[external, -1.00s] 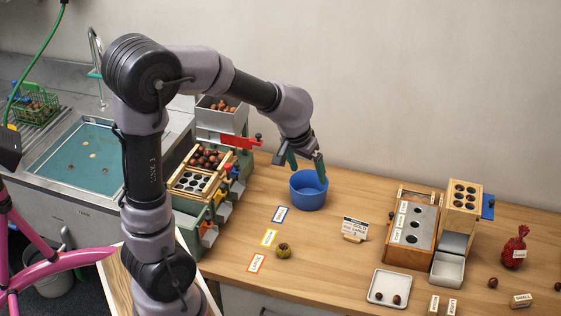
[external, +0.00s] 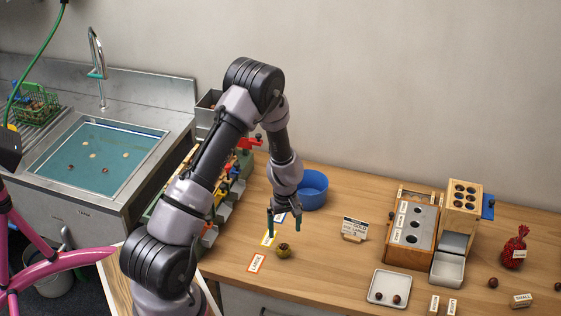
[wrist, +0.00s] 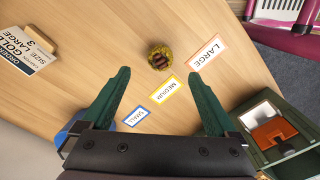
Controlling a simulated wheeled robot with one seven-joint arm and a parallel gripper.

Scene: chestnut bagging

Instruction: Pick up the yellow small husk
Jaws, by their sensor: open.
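The yellow small husk (external: 283,251) is a round, spiky yellow-green shell with brown chestnuts showing in its open top. It sits on the wooden table near the front edge, beside the label cards. In the wrist view the husk (wrist: 159,57) lies ahead of the fingertips, roughly midway between their lines. My gripper (external: 284,229) points down above the table, just above and behind the husk in the external view. Its green fingers are spread wide and hold nothing; the gripper also shows in the wrist view (wrist: 160,76).
Cards marked LARGE (wrist: 208,51), MEDIUM (wrist: 168,88) and SMALL (wrist: 136,116) lie near the husk. A blue bowl (external: 314,188) stands behind my gripper. A small sign (external: 354,229) and a wooden sorting box (external: 408,252) stand to the right.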

